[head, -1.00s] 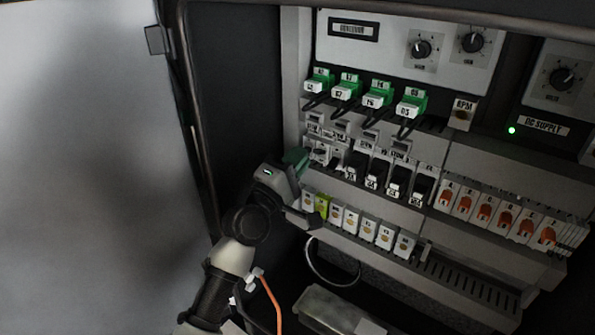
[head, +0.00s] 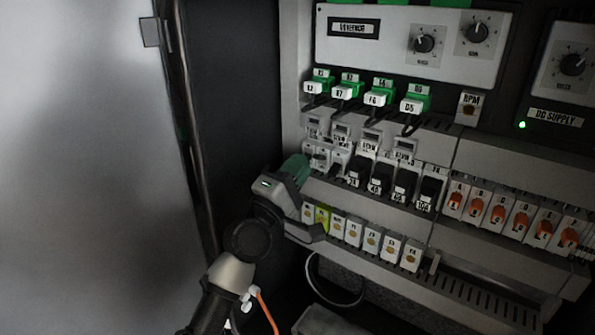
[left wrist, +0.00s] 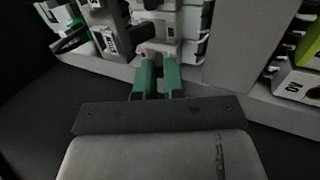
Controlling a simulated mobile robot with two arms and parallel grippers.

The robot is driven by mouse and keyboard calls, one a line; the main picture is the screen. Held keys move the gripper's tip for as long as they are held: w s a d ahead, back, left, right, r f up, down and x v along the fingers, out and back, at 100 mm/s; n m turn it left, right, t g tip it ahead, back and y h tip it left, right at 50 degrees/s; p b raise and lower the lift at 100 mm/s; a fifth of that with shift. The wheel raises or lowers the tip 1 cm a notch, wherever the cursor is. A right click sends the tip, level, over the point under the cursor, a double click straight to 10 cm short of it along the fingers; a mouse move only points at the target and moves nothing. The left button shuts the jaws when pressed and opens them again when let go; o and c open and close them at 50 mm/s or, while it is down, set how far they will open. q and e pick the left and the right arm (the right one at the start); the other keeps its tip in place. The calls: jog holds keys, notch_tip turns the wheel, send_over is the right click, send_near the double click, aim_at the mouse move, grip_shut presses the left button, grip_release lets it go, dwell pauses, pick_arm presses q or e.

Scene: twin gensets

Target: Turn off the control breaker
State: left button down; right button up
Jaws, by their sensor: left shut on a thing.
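In the head view, a row of small breakers runs across the middle rail, with pale ones at the left end and black-levered ones (head: 403,184) to the right. My left gripper (head: 303,162) is at the left end of this row. In the left wrist view its two green fingers (left wrist: 158,72) are close together against the lower front of a pale breaker (left wrist: 158,35). I cannot read which label marks the control breaker. My right gripper is not in view.
Green plug connectors (head: 375,97) with black wires sit above the row. White and yellow-green terminals (head: 322,217) lie just below my gripper. Orange-marked modules (head: 500,212) are at the right. The grey cabinet door (head: 80,160) stands at the left.

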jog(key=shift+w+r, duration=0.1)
pick_arm(q)
jog(key=c, duration=1.2)
grip_release()
jog(key=v, duration=1.1)
jog(key=shift+b, duration=0.4)
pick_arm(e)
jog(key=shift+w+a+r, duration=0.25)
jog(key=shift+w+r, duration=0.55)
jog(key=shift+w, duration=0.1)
pick_arm(q)
jog(key=shift+w, duration=0.1)
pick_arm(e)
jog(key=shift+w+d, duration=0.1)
